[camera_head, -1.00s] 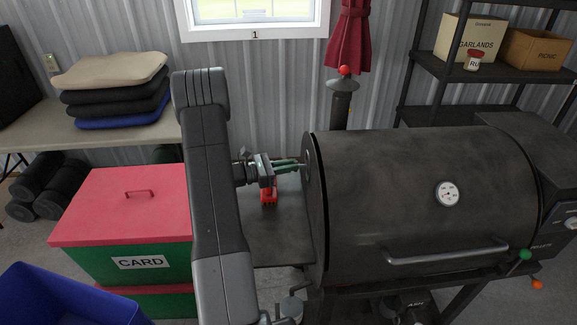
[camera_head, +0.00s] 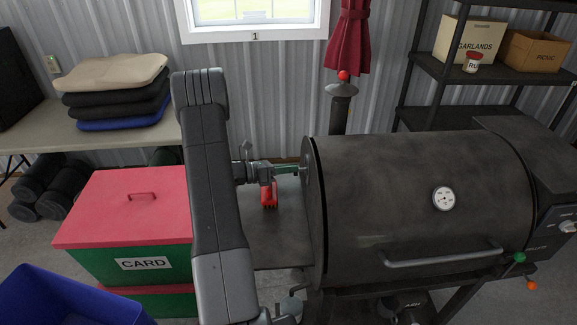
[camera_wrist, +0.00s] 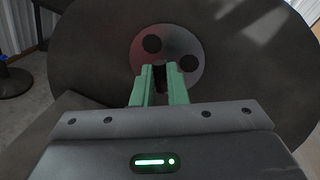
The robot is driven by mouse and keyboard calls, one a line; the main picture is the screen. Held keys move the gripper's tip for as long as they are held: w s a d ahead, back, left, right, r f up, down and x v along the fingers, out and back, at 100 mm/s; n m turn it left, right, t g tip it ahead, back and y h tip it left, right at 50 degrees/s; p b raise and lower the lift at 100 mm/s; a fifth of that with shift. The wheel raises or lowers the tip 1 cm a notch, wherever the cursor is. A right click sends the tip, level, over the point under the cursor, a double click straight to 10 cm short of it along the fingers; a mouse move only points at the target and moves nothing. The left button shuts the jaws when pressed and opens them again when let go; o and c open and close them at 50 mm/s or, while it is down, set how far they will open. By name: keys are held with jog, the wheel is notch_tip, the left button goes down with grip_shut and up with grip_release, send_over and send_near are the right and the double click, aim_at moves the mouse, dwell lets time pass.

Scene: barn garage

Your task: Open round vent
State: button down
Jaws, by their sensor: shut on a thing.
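The round vent (camera_wrist: 184,45) is a disc on the flat end wall of the dark grill (camera_head: 415,190). In the wrist view it shows two dark holes, with a small dark knob (camera_wrist: 160,78) in front of its lower middle. In the head view the vent (camera_head: 305,172) is seen almost edge-on. My gripper (camera_wrist: 160,72) has green fingers, shut on the knob. In the head view my gripper (camera_head: 296,170) reaches right from my arm to the grill's left end. The fingertips partly hide the knob.
A grey side shelf (camera_head: 280,225) lies under my gripper, with a red object (camera_head: 269,195) over it. A red-lidded green box labelled CARD (camera_head: 125,208) stands at left, near a blue bin (camera_head: 70,298). A chimney (camera_head: 340,112) rises behind the grill.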

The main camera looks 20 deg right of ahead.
jog(key=shift+w+n+g+y+p, duration=0.15)
jog(key=shift+n+g+y+p, duration=0.15)
jog(key=shift+n+p, duration=0.8)
jog(key=shift+w+n+g+y+p, duration=0.1)
jog(key=shift+n+g+y+p, duration=0.3)
jog(key=shift+n, duration=1.2)
jog(key=c, duration=1.5)
grip_release()
jog(key=shift+o, duration=0.2)
jog(key=b+v, duration=0.3)
jog(key=v, duration=1)
jog(key=shift+a, duration=0.4)
jog(key=shift+s+d, duration=0.1)
